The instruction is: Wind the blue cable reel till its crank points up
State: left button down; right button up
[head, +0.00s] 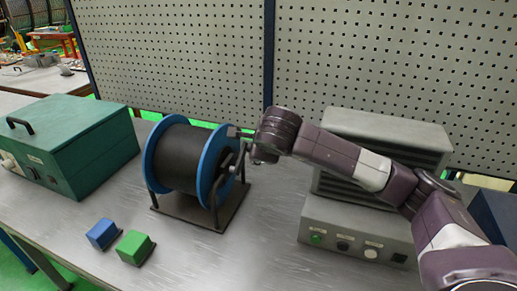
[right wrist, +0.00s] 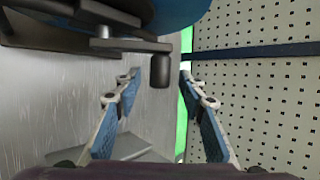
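The blue cable reel (head: 210,165) stands on its dark base on the grey table, in the middle of the head view. It has blue flanges and a black drum. Its crank is on the right side, partly hidden by my right gripper (head: 243,146) in the head view. In the right wrist view the crank's dark handle (right wrist: 160,70) hangs from a grey crank arm (right wrist: 125,44). My right gripper (right wrist: 160,76) is open, its fingertips on either side of the handle with visible gaps. The crank's exact angle is hard to tell. My left gripper is not in view.
A green case (head: 85,150) stands left of the reel. A blue block (head: 102,234) and a green block (head: 135,247) lie in front of it. Grey equipment (head: 350,232) stands at the right under my right arm. A perforated panel (head: 180,55) rises behind the table.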

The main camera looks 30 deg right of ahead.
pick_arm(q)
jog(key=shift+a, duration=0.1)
pick_arm(e)
jog(key=v, duration=1.2)
